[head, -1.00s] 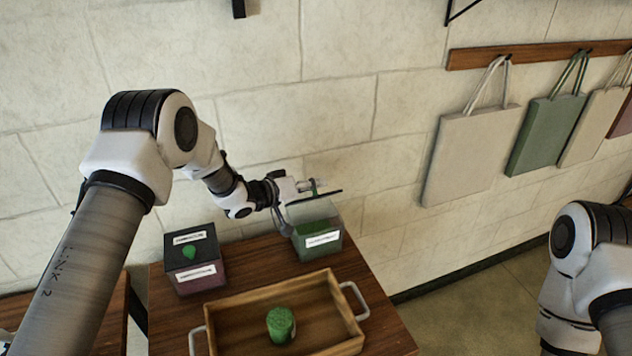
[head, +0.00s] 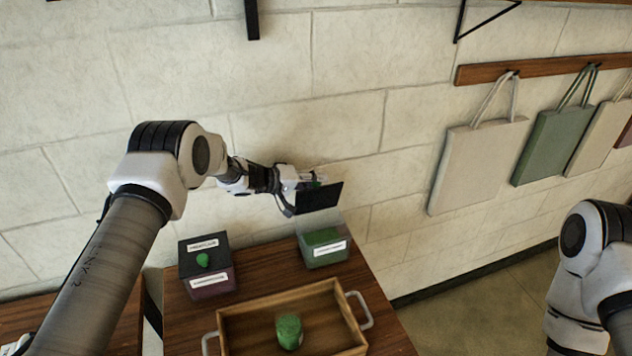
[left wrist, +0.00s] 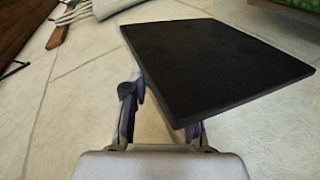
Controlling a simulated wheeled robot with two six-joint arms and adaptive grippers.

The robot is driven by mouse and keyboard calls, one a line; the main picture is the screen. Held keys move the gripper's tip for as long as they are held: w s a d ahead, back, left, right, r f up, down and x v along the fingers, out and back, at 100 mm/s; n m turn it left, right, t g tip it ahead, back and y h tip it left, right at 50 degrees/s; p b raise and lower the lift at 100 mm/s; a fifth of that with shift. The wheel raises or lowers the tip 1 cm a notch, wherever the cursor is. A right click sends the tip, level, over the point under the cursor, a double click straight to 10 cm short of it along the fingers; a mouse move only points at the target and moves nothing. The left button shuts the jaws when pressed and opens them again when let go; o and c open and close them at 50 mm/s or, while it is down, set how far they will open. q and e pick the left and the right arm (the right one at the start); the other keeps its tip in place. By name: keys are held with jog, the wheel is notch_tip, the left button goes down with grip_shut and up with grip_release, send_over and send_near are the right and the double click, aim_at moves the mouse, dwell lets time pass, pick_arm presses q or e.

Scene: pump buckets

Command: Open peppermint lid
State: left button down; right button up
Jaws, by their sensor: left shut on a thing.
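My left gripper (head: 310,181) is shut on the small handle of a black square lid (head: 322,198). The bucket's top is open. In the left wrist view the lid (left wrist: 215,62) fills the upper right, and the gripper (left wrist: 160,112) is at its near edge; its grip is hidden there. My right gripper is out of view.
A second bucket (head: 211,286) with dark reddish contents stands on the left with its black lid on, bearing a green knob. A wooden tray (head: 237,338) holds a green cylinder (head: 289,332) in front. The wall is close behind; bags (head: 472,165) hang at right.

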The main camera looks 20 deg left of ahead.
pick_arm(q)
jog(key=c, duration=0.9)
grip_release()
jog(key=v, duration=1.2)
jog(key=shift+d, duration=0.1)
